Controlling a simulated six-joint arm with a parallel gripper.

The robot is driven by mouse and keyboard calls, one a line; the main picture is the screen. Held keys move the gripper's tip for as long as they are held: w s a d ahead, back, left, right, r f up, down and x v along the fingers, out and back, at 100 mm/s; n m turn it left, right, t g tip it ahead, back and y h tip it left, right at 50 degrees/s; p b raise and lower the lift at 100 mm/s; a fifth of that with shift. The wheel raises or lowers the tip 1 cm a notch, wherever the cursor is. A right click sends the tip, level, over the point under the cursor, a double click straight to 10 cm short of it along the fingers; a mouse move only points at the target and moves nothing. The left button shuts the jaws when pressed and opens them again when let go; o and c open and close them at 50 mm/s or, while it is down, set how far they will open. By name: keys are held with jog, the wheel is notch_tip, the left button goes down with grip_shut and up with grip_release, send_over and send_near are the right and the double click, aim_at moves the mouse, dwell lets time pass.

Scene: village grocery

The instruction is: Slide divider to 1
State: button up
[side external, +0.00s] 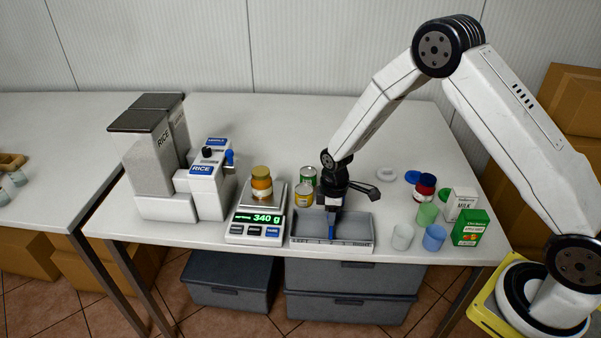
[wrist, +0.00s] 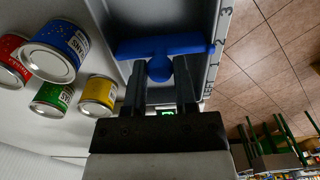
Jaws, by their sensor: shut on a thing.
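The blue divider (wrist: 160,47) spans the grey tray, with its round knob (wrist: 159,69) between my fingertips in the wrist view. My gripper (side external: 331,212) points down into the tray and is shut on that knob. The divider's right end in the wrist view lies near the mark 2 (wrist: 219,43), with 1 (wrist: 213,70) closer to the LEFT end and 3 (wrist: 226,12) farther along. In the side view the tray (side external: 305,242) has LEFT and RIGHT on its front wall, and the divider (side external: 331,233) shows as a thin blue piece below my fingers.
A scale (side external: 248,232) reading 340 g with a jar (side external: 261,184) stands close left of the tray. Yellow (side external: 304,196) and green (side external: 307,174) cans stand behind it. Cups (side external: 402,237) and cartons (side external: 470,228) stand to the right. A dark metal scoop (side external: 366,191) is behind the tray.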

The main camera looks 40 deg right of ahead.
jog(key=shift+w+a, duration=0.95)
jog(key=shift+w, duration=0.05)
jog(key=o, duration=1)
jog(key=shift+r, duration=0.15)
notch_tip(320, 180, up, 7)
jog(key=shift+f, duration=0.15)
